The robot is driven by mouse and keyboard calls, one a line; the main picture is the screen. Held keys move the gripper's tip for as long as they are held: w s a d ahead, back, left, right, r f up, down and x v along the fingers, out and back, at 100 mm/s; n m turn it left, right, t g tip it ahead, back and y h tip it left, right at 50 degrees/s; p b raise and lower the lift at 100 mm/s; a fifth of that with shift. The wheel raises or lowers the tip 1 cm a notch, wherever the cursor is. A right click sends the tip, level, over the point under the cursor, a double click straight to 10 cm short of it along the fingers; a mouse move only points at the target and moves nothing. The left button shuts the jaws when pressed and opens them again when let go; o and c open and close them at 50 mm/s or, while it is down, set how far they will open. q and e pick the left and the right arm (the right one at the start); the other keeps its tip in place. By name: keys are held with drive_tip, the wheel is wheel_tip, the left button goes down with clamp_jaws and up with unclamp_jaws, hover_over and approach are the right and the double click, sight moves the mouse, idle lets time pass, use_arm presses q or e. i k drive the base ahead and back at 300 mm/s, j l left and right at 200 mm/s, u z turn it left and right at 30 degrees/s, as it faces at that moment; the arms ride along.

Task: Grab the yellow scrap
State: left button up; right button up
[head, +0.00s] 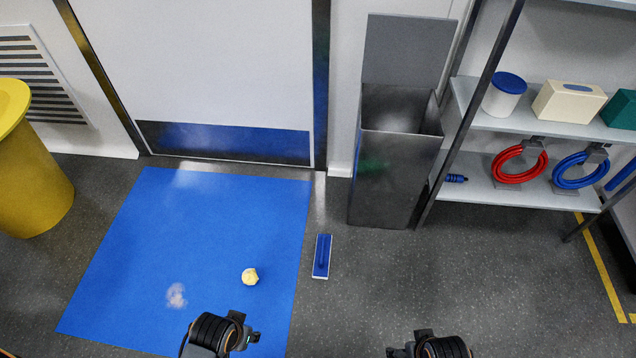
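The yellow scrap (250,276) is a small pale yellow crumpled lump. It lies on the blue mat (215,215) on the floor, in the mat's lower right part. My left gripper (240,335) is at the bottom of the head view, below the scrap in the picture and apart from it. My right gripper (425,345) is at the bottom edge, right of the mat. Both are mostly hidden by my own wrists and the frame edge, so their fingers cannot be made out.
A whitish smudge (176,295) marks the mat. A blue, white-edged block (322,257) lies right of the mat. An open grey bin (390,180) stands behind it, beside a shelf (520,190) with hoses and containers. A yellow bin (35,180) stands left. Floor at right is clear.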

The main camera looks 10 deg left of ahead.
sight(249, 276)
drive_tip(key=j+u, duration=0.1)
drive_tip(key=u, duration=0.85)
drive_tip(key=i+l, duration=0.05)
